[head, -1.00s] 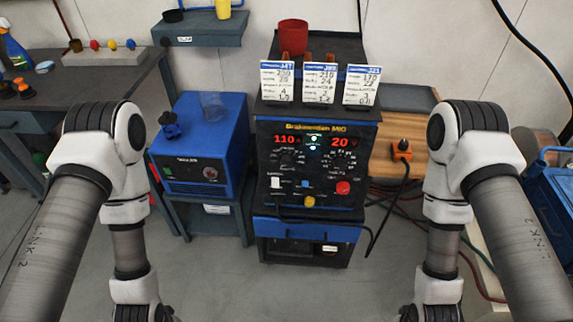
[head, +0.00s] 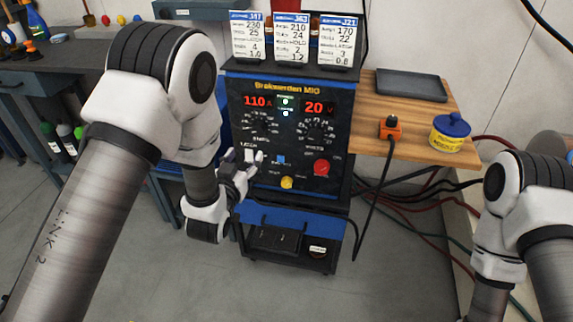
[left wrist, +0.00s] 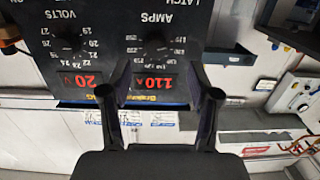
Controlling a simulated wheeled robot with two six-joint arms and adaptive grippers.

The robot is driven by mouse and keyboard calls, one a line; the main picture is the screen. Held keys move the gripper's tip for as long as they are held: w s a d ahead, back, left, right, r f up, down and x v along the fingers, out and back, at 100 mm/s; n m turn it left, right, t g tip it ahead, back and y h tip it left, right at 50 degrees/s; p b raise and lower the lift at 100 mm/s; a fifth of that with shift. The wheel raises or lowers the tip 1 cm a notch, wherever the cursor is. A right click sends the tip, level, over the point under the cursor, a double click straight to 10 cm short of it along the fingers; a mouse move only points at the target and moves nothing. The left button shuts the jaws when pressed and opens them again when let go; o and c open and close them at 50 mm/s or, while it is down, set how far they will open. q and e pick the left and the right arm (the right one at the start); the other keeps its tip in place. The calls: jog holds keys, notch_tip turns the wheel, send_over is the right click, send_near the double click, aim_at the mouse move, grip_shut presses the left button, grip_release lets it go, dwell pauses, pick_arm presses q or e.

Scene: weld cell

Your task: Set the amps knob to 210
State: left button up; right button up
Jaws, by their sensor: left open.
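The welder (head: 290,150) faces me, its red amps display (head: 258,101) reading 110. The amps knob (head: 263,125) is a dark dial under that display. My left gripper (head: 245,163) is open and empty, in front of the panel's lower left, below the amps knob in the picture. In the left wrist view, which shows the panel upside down, the amps knob (left wrist: 155,46) lies beyond the open fingers (left wrist: 160,92), roughly between them, apart from both. Where its pointer sits is too small to read. My right gripper is out of view.
The volts knob (head: 317,127) sits right of the amps knob, under a display of 20. A red button (head: 321,168) and yellow knob (head: 287,182) are lower. Three cards stand on top; the middle card (head: 291,38) lists 210. A wooden bench (head: 420,140) is at right.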

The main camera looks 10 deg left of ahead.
aim_at(257, 130)
pick_arm(q)
jog(key=shift+t, duration=0.5)
jog(key=w, duration=0.3)
jog(key=w+r+b, duration=0.1)
jog(key=w, duration=0.5)
jog(key=shift+d+r+b, duration=0.15)
jog(key=shift+d+b, duration=0.2)
jog(key=shift+b, duration=0.05)
jog(key=c, duration=1.2)
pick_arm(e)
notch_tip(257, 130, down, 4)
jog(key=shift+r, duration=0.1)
